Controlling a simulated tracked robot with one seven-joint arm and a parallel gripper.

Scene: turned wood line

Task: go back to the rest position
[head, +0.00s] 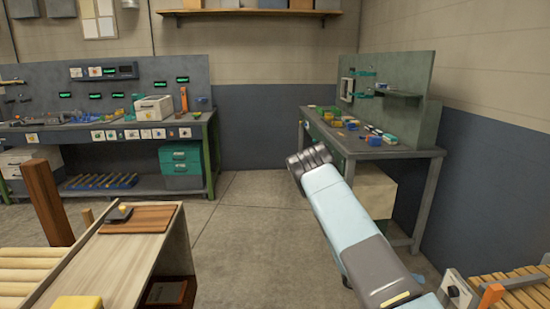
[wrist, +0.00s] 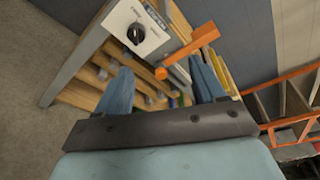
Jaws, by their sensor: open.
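My gripper (wrist: 161,66) shows in the wrist view with its two blue fingers spread apart and nothing between them. Behind the fingers are a roller conveyor (wrist: 85,97), a white control box with a black knob (wrist: 137,30) and an orange lever (wrist: 190,45). I cannot tell how far the fingers are from them. In the head view my light blue arm crosses the lower right. My gripper cannot be made out there.
A wooden table (head: 120,262) with a brown board (head: 138,219) stands at the lower left. Workbenches line the back left (head: 205,118) and back right (head: 400,153). The conveyor's control box (head: 455,290) is at the lower right. The floor (head: 250,215) between is clear.

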